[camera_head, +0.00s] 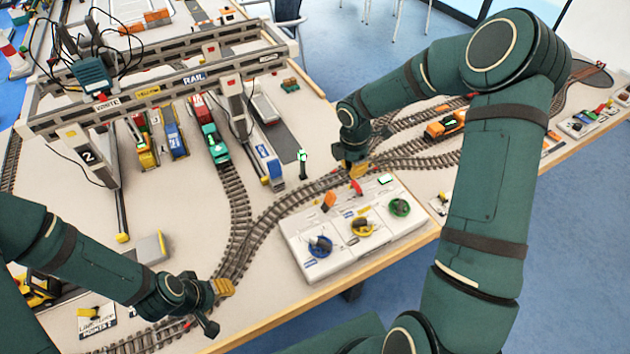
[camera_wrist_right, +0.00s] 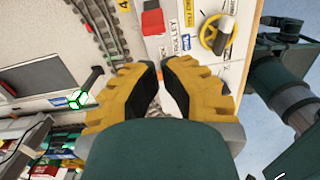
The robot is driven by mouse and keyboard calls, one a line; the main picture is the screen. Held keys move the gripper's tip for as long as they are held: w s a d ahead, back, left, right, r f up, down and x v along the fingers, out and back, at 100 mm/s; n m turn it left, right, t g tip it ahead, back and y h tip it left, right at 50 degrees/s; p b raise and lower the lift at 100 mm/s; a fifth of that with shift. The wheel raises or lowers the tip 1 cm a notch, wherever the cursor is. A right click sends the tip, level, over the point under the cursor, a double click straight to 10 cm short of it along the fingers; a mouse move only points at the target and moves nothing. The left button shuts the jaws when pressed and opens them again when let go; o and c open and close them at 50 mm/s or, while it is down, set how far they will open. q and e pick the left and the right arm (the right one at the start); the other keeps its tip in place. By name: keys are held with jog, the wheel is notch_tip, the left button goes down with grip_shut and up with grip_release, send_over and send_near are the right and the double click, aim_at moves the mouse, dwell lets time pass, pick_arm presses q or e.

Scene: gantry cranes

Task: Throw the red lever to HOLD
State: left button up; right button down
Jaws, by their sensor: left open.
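The red lever (camera_head: 356,187) stands at the back edge of the white control panel (camera_head: 295,240), behind the yellow handwheel (camera_head: 362,227). In the right wrist view a red block (camera_wrist_right: 152,20), apparently its handle, lies beyond the fingertips. My right gripper (camera_head: 354,168) is just above and behind the lever in the head view. Its yellow fingers (camera_wrist_right: 160,68) sit close together with a narrow gap and do not visibly hold the lever. The HOLD mark is not readable. My left gripper (camera_head: 222,288) is open and empty above the track at the front left.
The panel also carries an orange lever (camera_head: 328,201), a blue handwheel (camera_head: 320,246) and a green handwheel (camera_head: 400,207). A green signal post (camera_head: 303,162) stands left of my right gripper. Gantry cranes (camera_head: 160,92) and trains fill the back left. Tracks run behind the panel.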

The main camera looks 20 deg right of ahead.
aim_at(358, 190)
pick_arm(q)
jog(key=shift+w+a+r, duration=0.1)
jog(key=shift+a, duration=0.3)
pick_arm(e)
jog(key=shift+w+a+n, duration=0.3)
jog(key=shift+w+a, duration=0.2)
jog(key=shift+a, duration=0.2)
pick_arm(q)
jog(key=shift+d+f+b, duration=0.1)
jog(key=shift+f+b, duration=0.55)
jog(key=shift+f, duration=0.05)
pick_arm(e)
jog(key=f, duration=1)
jog(key=shift+d, duration=0.4)
jog(key=shift+r, duration=0.1)
